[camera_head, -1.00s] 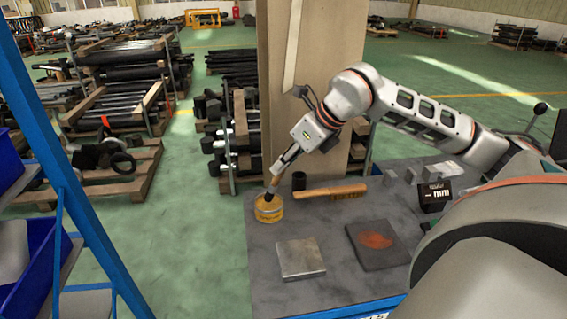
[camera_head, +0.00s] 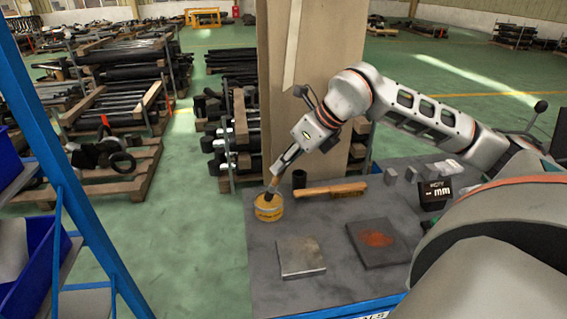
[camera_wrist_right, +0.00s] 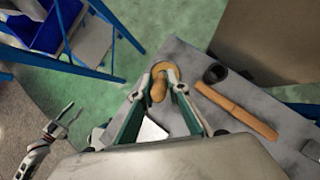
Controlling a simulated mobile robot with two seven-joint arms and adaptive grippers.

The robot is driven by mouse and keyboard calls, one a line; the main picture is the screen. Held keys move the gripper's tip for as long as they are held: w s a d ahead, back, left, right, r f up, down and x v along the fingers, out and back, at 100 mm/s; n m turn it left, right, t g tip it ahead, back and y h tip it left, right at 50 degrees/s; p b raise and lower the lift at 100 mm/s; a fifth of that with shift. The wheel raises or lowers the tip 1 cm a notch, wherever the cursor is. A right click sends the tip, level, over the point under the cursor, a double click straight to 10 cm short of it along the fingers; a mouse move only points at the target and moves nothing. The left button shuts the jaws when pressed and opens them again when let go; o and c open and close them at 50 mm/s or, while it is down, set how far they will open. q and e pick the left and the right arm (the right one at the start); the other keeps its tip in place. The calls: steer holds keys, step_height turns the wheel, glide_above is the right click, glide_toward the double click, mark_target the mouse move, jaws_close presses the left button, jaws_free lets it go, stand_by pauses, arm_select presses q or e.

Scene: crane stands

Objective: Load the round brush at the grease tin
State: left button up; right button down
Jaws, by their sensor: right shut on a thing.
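The yellow grease tin (camera_head: 269,212) stands on the grey bench top near its left edge. It also shows in the right wrist view (camera_wrist_right: 172,70), beyond my fingers. My right gripper (camera_head: 279,171) is shut on the round brush (camera_head: 270,190), just above the tin. The brush's wooden handle shows between the fingers in the wrist view (camera_wrist_right: 158,90). Its dark lower end is at the tin's top; I cannot tell how deep it sits. My left gripper (camera_wrist_right: 71,113) shows only at the left of the wrist view, open and empty, away from the bench.
A black cup (camera_head: 299,179) and a wooden-handled brush (camera_head: 325,192) lie behind and right of the tin. A metal plate (camera_head: 301,257) and a dark plate with an orange stain (camera_head: 378,243) lie in front. A tall brown panel (camera_head: 312,90) rises behind. A blue frame (camera_head: 90,220) stands left.

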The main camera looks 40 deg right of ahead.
steer(key=shift+s+f+b, duration=0.1)
steer(key=shift+f+b, duration=0.35)
steer(key=shift+f, duration=0.1)
stand_by(1.4)
steer(key=shift+r+p, duration=1.95)
steer(key=shift+r, duration=0.45)
steer(key=shift+r+p, duration=1.1)
steer(key=shift+r, duration=0.2)
steer(key=shift+f, duration=0.1)
